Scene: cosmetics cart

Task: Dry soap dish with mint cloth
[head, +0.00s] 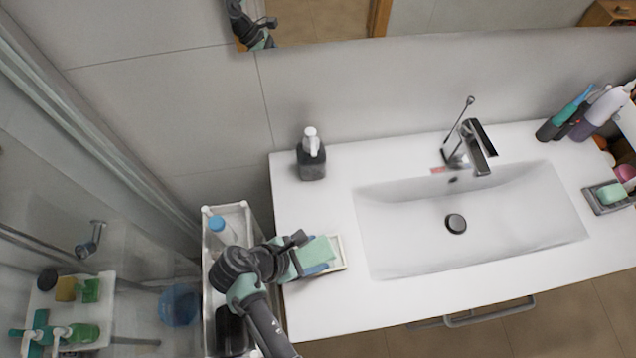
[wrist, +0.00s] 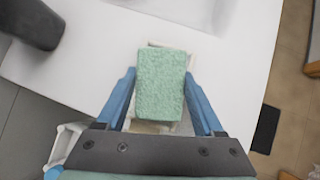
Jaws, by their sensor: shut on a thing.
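My gripper (head: 313,262) is shut on the mint cloth (head: 319,249), a flat, rough-textured green block. The cloth (wrist: 161,85) fills the space between my blue fingers in the wrist view. The pale cream soap dish (head: 341,258) lies on the left front of the white counter, directly under the cloth. In the wrist view the dish's edges (wrist: 151,127) show past the cloth; most of its inside is hidden. I cannot tell whether the cloth touches the dish.
A dark soap dispenser (head: 312,160) stands behind on the counter. The sink (head: 500,220) and faucet (head: 470,150) are to the right. A grey dish (head: 596,202) with a mint bar is at far right. A white cart (head: 212,285) with bottles stands left of the counter.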

